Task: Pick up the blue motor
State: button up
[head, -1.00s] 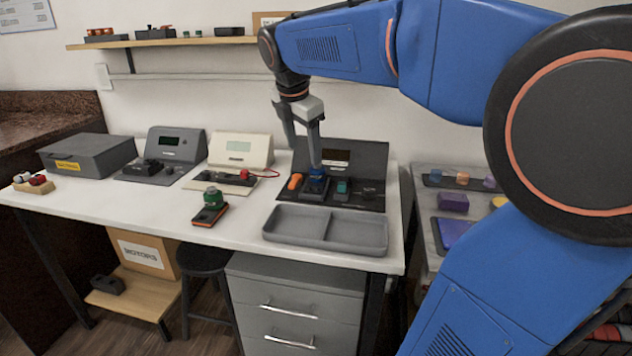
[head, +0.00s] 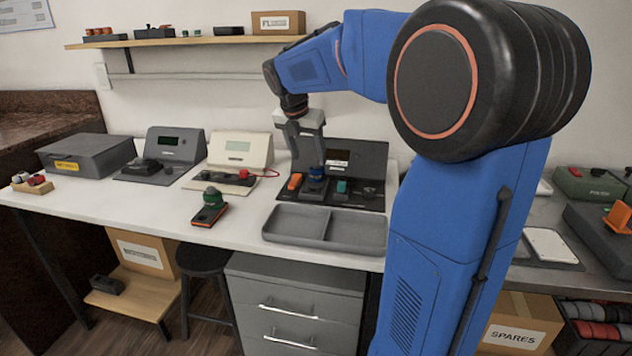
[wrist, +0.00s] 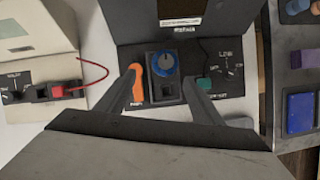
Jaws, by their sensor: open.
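The blue motor (head: 317,173) is a round blue cap on a dark block, upright on the dark panel of the station at the back right of the white table. In the wrist view the blue motor (wrist: 166,63) shows between my two fingertips, with an orange piece on its left and a teal piece on its right. My gripper (head: 308,160) points down at it from just above and behind. It is open and empty, and the wrist view also shows my gripper (wrist: 162,72) with its fingers spread. I cannot tell whether the fingertips are level with the motor.
The orange piece (head: 295,181) and teal piece (head: 341,186) stand close beside the motor. A grey two-part tray (head: 326,243) lies in front. A green-topped device (head: 209,207) stands to the left.

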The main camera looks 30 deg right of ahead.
aim_at(315, 165)
jog(key=shift+x, duration=1.25)
jog(key=d+f, duration=0.1)
jog(key=f, duration=0.1)
jog(key=d+f, duration=0.1)
jog(key=shift+w+d+f, duration=0.3)
jog(key=shift+d, duration=0.05)
jog(key=shift+w+d+f, duration=0.1)
jog(key=shift+d+f, duration=0.1)
jog(key=shift+f, duration=0.3)
jog(key=c, duration=1.2)
jog(key=shift+o, duration=0.2)
